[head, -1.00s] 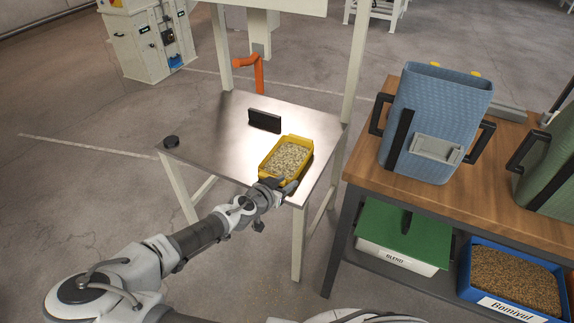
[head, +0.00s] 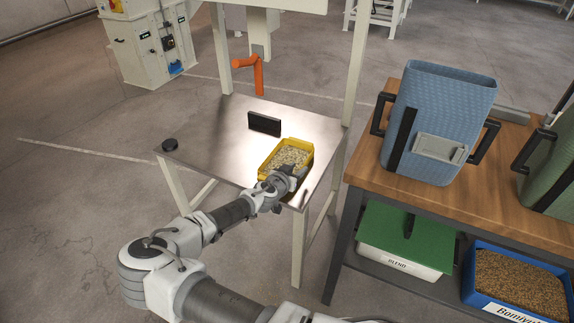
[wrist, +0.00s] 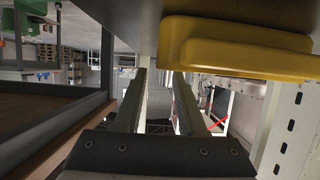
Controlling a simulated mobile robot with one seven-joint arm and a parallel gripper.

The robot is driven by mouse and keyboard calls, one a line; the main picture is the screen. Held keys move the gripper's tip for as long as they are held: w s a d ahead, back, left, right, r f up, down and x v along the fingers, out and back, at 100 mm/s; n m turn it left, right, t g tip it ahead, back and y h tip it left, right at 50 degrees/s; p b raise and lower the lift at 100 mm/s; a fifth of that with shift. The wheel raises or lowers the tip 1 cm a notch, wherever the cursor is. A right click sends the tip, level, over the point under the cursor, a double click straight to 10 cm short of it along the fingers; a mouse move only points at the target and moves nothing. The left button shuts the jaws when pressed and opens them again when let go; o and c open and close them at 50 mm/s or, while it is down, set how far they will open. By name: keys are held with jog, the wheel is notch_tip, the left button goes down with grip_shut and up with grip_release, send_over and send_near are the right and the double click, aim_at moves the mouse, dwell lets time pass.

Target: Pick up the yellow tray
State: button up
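The yellow tray (head: 309,160), filled with pale grainy material, sits on the metal table (head: 215,135) near its right front corner. My gripper (head: 295,172) is at the tray's near end in the head view, and my arm hides part of that end. In the wrist view the tray (wrist: 245,50) fills the upper right, beside the fingers. My gripper (wrist: 162,100) shows two fingers apart there, with nothing between them. I cannot tell whether a finger touches the tray.
A wooden bench (head: 370,165) with a blue bin (head: 435,110) stands to the right. The table's left half is mostly clear.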

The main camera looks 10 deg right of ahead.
jog(key=b+x, duration=0.1)
jog(key=x, duration=0.4)
jog(key=shift+d, duration=0.25)
grip_shut()
jog(key=shift+r, duration=0.1)
dwell(1.1)
